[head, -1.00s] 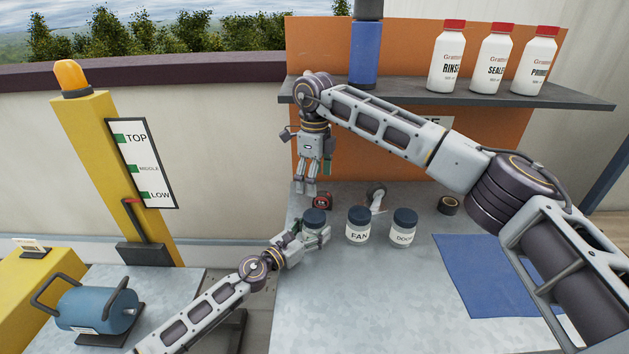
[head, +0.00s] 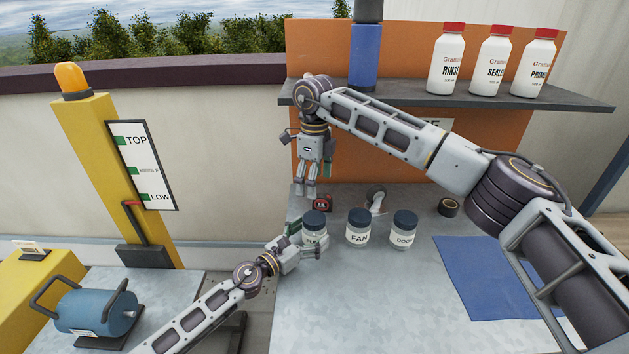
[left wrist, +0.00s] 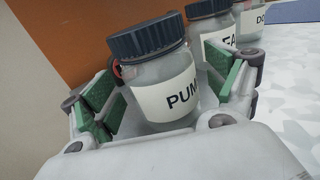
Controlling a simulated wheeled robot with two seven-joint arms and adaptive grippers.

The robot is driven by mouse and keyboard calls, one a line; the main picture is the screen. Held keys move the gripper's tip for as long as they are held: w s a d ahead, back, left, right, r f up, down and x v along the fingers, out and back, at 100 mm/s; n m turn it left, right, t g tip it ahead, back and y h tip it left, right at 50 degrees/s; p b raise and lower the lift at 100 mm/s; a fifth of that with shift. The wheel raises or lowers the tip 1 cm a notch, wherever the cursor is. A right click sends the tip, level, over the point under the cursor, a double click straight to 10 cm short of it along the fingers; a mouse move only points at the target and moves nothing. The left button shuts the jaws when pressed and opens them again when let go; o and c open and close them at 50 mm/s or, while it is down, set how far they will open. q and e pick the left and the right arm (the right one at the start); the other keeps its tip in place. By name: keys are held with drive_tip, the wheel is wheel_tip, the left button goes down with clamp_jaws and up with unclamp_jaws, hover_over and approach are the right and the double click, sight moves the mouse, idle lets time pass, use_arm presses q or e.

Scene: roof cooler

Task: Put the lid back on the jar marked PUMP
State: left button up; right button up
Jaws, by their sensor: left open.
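The jar marked PUMP (left wrist: 165,92) is a clear jar with a white label, and its dark blue ribbed lid (left wrist: 147,38) sits on top, looking level. In the head view the jar (head: 314,240) stands at the left end of a row on the bench. My left gripper (head: 308,246) is open around the jar's body, below the lid. The left wrist view shows its green-padded fingers (left wrist: 172,95) on either side of the jar; contact is unclear. My right gripper (head: 306,190) hangs fingers down behind the row, with nothing visible in it.
The FAN jar (head: 358,230) and DOOR jar (head: 404,231) stand lidded to the right. A red tape measure (head: 322,203), a small metal tool (head: 376,199) and a tape roll (head: 448,207) lie behind. A blue mat (head: 480,285) lies at right. The front bench is clear.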

use_arm(q)
drive_tip(key=shift+v, duration=5.2)
drive_tip(key=shift+r, duration=0.1)
drive_tip(key=shift+r, duration=0.1)
wheel_tip(320, 180, up, 9)
drive_tip(key=p, duration=0.9)
drive_tip(key=shift+r+p, duration=0.45)
drive_tip(key=shift+p, duration=0.1)
